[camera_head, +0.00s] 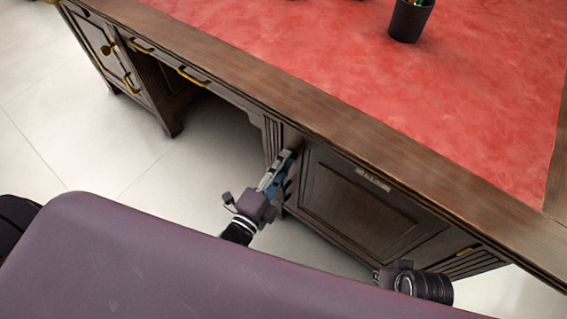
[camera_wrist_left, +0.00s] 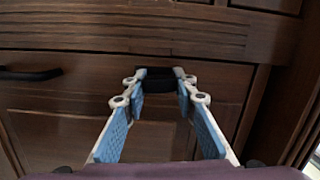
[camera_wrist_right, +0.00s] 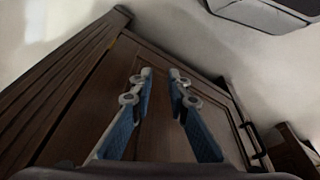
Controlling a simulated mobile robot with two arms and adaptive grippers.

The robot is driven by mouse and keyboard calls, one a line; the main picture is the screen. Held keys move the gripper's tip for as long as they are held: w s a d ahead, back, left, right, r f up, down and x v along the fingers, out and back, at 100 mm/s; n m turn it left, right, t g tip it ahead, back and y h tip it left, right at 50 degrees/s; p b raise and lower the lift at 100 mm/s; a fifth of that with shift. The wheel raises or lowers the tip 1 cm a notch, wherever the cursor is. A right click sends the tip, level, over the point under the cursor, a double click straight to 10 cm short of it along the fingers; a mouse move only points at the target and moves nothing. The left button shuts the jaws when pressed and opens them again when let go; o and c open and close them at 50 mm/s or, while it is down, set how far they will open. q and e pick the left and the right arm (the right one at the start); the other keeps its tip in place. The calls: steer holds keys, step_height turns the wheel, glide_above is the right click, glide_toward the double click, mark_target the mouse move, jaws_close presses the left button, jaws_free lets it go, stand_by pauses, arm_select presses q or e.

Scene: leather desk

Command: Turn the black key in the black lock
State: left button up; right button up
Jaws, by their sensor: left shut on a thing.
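My left gripper (camera_head: 287,162) is at the dark wooden front of the desk, beside the cabinet door. In the left wrist view its two blue-padded fingers are closed on a small black piece, the black key (camera_wrist_left: 162,73). The black lock cannot be told apart from the key; fingers and shadow cover that spot. In the head view the left gripper hides both. My right gripper (camera_wrist_right: 160,72) shows in the right wrist view with its fingers apart and nothing between them, in front of a wooden panel. In the head view only part of the right wrist shows at the lower right.
The desk (camera_head: 340,120) has a red leather top with a black pen cup (camera_head: 410,20) on it. A cabinet door (camera_head: 355,205) is right of my left gripper. Drawers with brass handles (camera_head: 193,76) and open knee space lie to the left. A dark handle (camera_wrist_left: 30,74) sits left in the left wrist view.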

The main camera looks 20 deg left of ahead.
arm_select(q)
steer(key=shift+m, duration=0.5)
steer(key=shift+b, duration=0.3)
arm_select(e)
steer(key=shift+v, duration=1.25)
steer(key=shift+d, duration=0.15)
